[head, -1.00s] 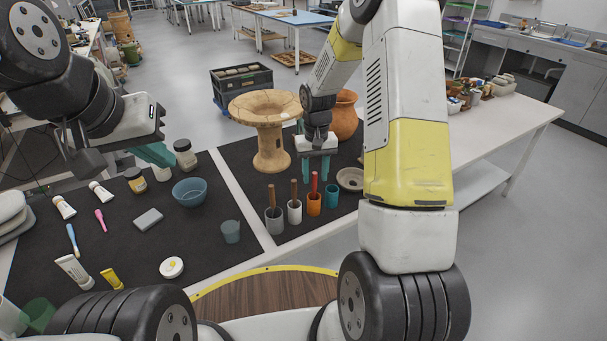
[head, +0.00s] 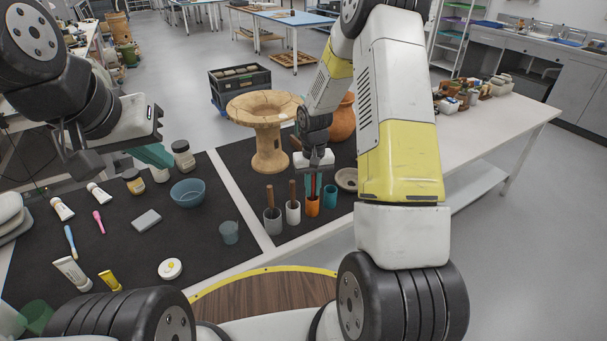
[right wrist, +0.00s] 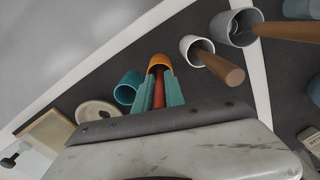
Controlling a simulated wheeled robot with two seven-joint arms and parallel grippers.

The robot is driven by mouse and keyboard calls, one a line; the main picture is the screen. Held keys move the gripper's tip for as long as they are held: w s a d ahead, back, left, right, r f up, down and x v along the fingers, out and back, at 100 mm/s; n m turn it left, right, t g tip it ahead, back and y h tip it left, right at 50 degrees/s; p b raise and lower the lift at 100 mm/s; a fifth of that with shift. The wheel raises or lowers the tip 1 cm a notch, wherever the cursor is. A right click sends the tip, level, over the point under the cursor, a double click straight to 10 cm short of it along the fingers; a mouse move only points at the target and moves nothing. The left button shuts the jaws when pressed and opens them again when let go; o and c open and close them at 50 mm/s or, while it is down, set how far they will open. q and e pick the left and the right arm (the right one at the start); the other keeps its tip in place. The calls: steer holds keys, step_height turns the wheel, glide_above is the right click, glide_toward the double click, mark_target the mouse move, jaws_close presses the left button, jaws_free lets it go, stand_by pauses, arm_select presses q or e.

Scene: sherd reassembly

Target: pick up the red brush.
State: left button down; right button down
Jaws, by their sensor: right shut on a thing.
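The red brush (right wrist: 158,92) stands handle up in the orange cup (head: 312,206); its lower end is hidden inside the cup. In the right wrist view the orange cup (right wrist: 159,62) lies just beyond the fingertips. My right gripper (head: 313,188) is above the orange cup, its teal fingers shut on the red handle from both sides. It also shows in the right wrist view (right wrist: 158,85). My left gripper (head: 153,156) hangs over the left mat by the jars, away from the brush; its finger gap is not clear.
Beside the orange cup stand a white cup (head: 292,212) and a grey cup (head: 272,221) with brown handles, and a teal cup (head: 330,197). A round dish (head: 347,180) lies right, a clay pedestal bowl (head: 268,150) behind. Tubes and a blue bowl (head: 188,192) occupy the left mat.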

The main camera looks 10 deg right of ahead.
step_height(320, 180, up, 10)
steer(key=shift+r, duration=0.1)
stand_by(0.4)
